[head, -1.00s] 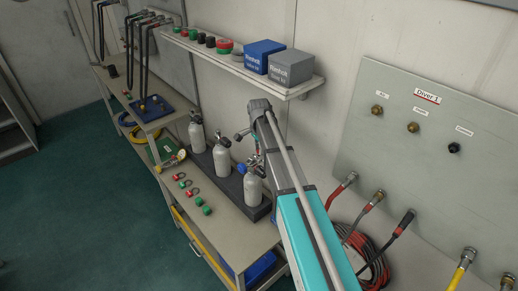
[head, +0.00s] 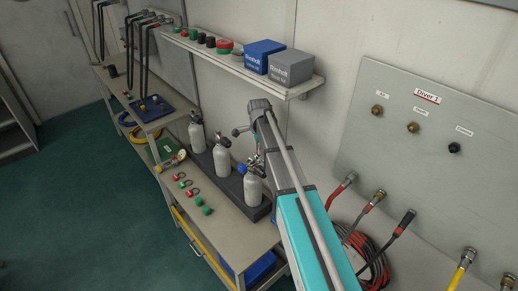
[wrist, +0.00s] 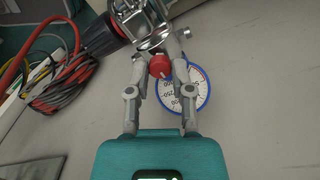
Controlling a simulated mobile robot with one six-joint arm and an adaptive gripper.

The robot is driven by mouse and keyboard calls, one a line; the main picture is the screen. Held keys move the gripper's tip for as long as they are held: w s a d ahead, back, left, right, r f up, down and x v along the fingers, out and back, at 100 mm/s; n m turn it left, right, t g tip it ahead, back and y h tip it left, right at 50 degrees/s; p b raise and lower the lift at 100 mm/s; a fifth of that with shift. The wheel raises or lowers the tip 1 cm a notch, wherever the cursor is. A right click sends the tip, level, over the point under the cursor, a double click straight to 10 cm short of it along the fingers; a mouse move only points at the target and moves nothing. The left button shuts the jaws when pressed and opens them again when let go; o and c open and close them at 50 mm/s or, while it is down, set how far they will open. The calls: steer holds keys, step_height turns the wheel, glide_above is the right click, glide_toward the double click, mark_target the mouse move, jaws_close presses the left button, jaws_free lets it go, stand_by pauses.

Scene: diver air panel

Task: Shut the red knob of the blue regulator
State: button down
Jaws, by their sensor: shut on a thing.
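In the wrist view my gripper (wrist: 160,62) has its two fingers on either side of the red knob (wrist: 159,67) and is shut on it. A round gauge with a blue rim and white dial (wrist: 190,96) sits just behind and to the right of the knob, partly covered by a finger. The shiny metal regulator body (wrist: 145,20) is above the knob at the top edge. The knob's turn position cannot be told.
Grey cylinders stand in a dark rack on the bench, the nearest (head: 254,188) beside my arm. A shelf (head: 240,68) with a blue box (head: 263,56) and a grey box (head: 291,66) is above. Coiled hoses (head: 372,262) hang at the right under a wall panel (head: 440,170).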

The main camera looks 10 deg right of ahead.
steer(key=c, duration=0.5)
jaws_free()
steer(key=shift+n, duration=0.5)
